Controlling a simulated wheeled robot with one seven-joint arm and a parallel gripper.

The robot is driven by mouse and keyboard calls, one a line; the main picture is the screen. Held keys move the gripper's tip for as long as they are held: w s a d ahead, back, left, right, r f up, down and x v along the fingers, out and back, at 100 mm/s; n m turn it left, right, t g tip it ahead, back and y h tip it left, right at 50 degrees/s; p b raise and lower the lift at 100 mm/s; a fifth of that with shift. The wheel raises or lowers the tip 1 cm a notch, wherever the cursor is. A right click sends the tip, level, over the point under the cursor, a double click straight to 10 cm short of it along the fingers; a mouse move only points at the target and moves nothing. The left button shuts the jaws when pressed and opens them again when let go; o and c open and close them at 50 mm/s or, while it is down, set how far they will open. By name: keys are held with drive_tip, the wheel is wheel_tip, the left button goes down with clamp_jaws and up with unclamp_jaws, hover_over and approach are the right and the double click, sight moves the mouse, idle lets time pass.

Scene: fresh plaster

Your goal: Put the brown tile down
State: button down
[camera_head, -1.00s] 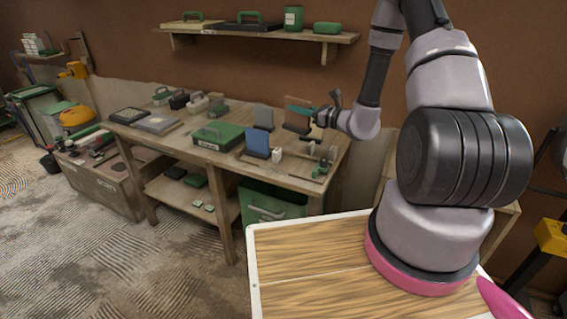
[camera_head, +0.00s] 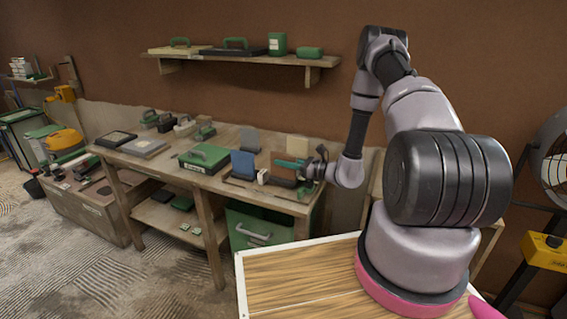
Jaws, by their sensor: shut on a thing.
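The brown tile (camera_head: 283,173) stands roughly upright at the right end of the workbench, low over the top. My gripper (camera_head: 290,164) is shut on its upper part, reaching in from the right with its teal fingers. Whether the tile's lower edge touches the bench or a holder is too small to tell. A blue tile (camera_head: 243,163) stands to its left, with a small white block (camera_head: 262,176) between them. A grey tile (camera_head: 249,139) and a cream tile (camera_head: 297,146) stand behind.
The workbench (camera_head: 230,187) also holds a green case (camera_head: 206,157) and several tools at its left. A shelf (camera_head: 240,57) with green-handled tools hangs on the wall above. A fan (camera_head: 553,165) stands at the far right.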

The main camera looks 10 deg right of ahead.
drive_tip(key=shift+f, duration=0.25)
drive_tip(key=shift+f, duration=0.35)
drive_tip(key=c, duration=0.8)
unclamp_jaws()
drive_tip(key=shift+c, duration=0.2)
drive_tip(key=shift+r, duration=0.1)
